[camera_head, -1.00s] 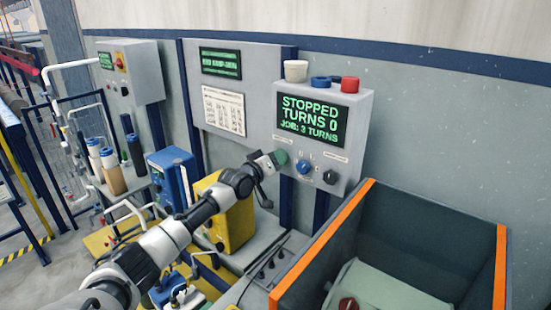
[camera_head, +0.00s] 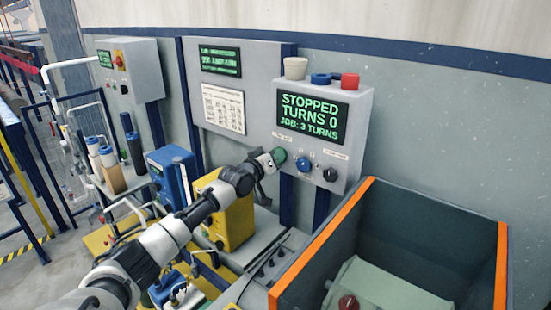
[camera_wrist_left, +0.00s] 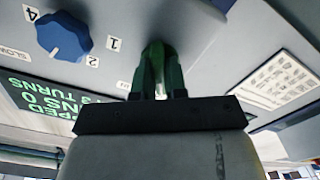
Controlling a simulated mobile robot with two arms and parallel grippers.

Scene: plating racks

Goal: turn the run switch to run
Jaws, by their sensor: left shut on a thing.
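The run switch is a green knob (camera_head: 280,156) at the left of the knob row on the grey control box (camera_head: 352,170). My left gripper (camera_head: 272,159) reaches it from the left and is shut on it. In the left wrist view the green switch (camera_wrist_left: 158,56) lies between the fingers, partly hidden; its pointer and labels cannot be read. The box's screen (camera_head: 311,116) reads STOPPED, TURNS 0, JOB: 3 TURNS. My right gripper is not in view.
A blue numbered knob (camera_head: 304,164) sits just right of the switch and shows in the wrist view (camera_wrist_left: 64,36). A black knob (camera_head: 330,175) is further right. A red button (camera_head: 350,82) tops the box. An orange-edged bin (camera_head: 400,240) stands below.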

